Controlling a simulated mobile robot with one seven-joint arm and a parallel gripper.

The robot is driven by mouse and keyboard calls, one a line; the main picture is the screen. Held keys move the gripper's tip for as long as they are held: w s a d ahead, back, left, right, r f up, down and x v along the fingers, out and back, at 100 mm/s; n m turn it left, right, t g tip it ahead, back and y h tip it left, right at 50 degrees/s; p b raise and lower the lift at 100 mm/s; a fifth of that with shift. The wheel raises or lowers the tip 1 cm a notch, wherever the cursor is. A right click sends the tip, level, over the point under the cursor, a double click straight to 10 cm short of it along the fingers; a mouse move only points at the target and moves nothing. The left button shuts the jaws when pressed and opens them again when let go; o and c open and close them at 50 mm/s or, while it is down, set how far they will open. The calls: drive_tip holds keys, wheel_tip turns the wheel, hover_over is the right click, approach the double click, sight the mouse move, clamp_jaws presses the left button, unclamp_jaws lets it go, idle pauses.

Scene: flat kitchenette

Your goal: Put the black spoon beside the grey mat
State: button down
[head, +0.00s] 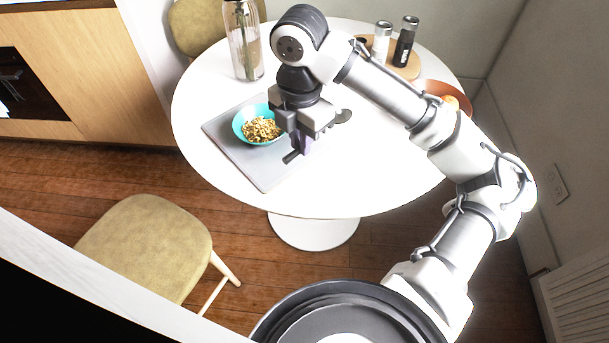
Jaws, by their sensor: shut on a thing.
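The black spoon shows on both sides of my gripper (303,146): its dark bowl (343,116) at the upper right and its handle end (291,157) at the lower left. My gripper points down and is shut on the spoon's handle, hiding the middle of it. The grey mat (264,180) lies on the white round table, with a teal bowl (240,129) of cereal on it. The handle end shows near the mat's right edge. I cannot tell whether the spoon touches the table.
The white table (375,175) is clear to the right and front of my gripper. A glass bottle (243,45) stands at the back left. A wooden board (411,68) with two shakers and an orange bowl (432,88) are at the back right. A chair (145,245) stands in front.

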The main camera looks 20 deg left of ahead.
wheel_tip(320, 180, down, 13)
drive_tip(key=shift+b, duration=0.4)
drive_tip(key=shift+f, duration=0.2)
drive_tip(key=c, duration=1.5)
unclamp_jaws()
drive_tip(key=shift+r, duration=0.1)
drive_tip(key=shift+o, duration=0.2)
drive_tip(key=shift+r, duration=0.1)
wheel_tip(320, 180, up, 12)
drive_tip(key=shift+r+p, duration=0.1)
drive_tip(key=shift+p, duration=0.35)
